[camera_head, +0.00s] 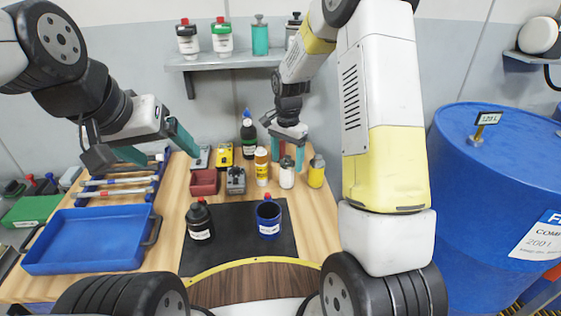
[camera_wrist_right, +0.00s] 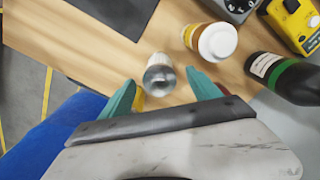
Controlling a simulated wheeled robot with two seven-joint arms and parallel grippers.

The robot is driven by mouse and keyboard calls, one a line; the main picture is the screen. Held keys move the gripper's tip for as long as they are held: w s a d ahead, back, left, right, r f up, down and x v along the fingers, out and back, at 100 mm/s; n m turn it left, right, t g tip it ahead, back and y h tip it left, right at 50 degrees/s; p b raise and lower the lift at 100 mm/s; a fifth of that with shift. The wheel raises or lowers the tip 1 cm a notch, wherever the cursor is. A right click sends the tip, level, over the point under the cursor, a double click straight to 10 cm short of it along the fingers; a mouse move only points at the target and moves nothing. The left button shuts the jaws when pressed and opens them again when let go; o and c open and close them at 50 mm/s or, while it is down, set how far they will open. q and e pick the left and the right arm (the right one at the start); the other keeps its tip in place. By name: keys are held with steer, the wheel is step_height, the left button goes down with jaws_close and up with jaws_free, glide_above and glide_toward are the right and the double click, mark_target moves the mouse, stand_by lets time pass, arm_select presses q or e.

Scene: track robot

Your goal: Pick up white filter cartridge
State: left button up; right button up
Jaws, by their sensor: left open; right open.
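The white filter cartridge (camera_head: 287,179), a small white cylinder with a dark grey top, stands upright on the wooden table. My right gripper (camera_head: 288,154) is open just above it, pointing down. In the right wrist view the cartridge (camera_wrist_right: 158,82) shows between the two teal fingertips of the right gripper (camera_wrist_right: 160,76), with visible gaps on both sides. Whether the fingertips reach down beside it is hard to tell. My left gripper (camera_head: 158,148) is open and empty above the left part of the table.
A white bottle with an orange label (camera_head: 262,168) stands close left of the cartridge, and a yellow bottle (camera_head: 317,172) close right. A dark green bottle (camera_head: 248,140) is behind. A black bottle (camera_head: 199,222) and blue container (camera_head: 268,217) stand in front on the black mat (camera_head: 235,255). A blue tray (camera_head: 85,240) lies left.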

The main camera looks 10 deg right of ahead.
jaws_close()
stand_by(0.3)
